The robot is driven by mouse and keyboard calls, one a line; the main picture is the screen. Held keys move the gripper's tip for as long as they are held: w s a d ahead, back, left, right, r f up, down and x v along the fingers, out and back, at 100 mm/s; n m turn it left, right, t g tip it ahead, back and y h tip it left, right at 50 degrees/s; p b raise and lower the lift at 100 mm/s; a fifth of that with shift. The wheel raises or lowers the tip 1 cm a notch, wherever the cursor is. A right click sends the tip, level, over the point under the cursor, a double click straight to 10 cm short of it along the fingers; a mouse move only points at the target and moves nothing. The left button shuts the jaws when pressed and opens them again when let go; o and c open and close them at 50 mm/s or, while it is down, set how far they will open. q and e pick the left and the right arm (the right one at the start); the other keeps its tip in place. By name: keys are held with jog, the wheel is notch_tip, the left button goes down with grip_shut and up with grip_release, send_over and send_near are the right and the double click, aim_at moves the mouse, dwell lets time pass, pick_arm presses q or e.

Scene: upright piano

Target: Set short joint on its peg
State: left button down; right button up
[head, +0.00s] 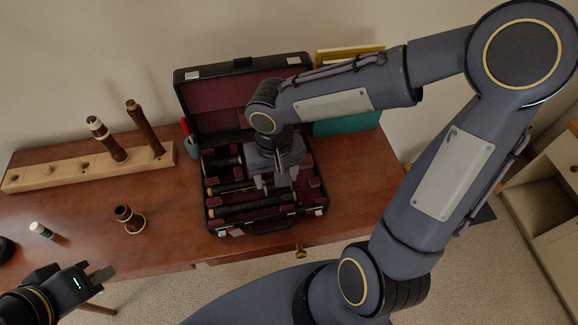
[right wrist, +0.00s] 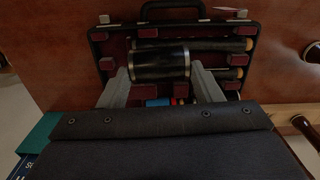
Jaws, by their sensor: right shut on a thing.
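The short joint (right wrist: 160,64), a black cylinder with silver rings, sits between the two fingers of my right gripper (right wrist: 164,84) in the right wrist view. That gripper is shut on it, over the open case. In the head view, my right gripper (head: 276,184) hides most of the joint. The pale wooden peg rack (head: 62,175) lies along the back left of the desk. Two brown joints (head: 107,140) (head: 146,130) stand on its right part, and several spots to the left are free. My left gripper (head: 98,277) is at the lower left, away from everything; its jaw opening is unclear.
The open black case (head: 222,226), lined in dark red, holds other dark joints. A short brown flared piece (head: 130,220) stands on the desk (head: 170,250) before the rack. Books (head: 348,122) stand behind the case.

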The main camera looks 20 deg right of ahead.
jog(key=shift+s+a+r, duration=0.35)
jog(key=shift+a, duration=0.2)
jog(key=w+d+f+p, duration=0.1)
jog(key=w+d+f, duration=0.1)
jog(key=d+f, duration=0.1)
jog(key=w+d+f, duration=0.2)
jog(key=d, duration=0.2)
jog(key=w+d+f+p, duration=0.1)
jog(key=w+d+f, duration=0.2)
jog(key=d, duration=0.1)
jog(key=shift+f+p, duration=0.35)
jog(key=shift+d+f, duration=0.1)
jog(key=shift+f, duration=0.1)
jog(key=f, duration=0.3)
jog(key=shift+w+d+f, duration=0.2)
jog(key=shift+w+d, duration=0.05)
jog(key=shift+d, duration=0.1)
jog(key=shift+f, duration=0.1)
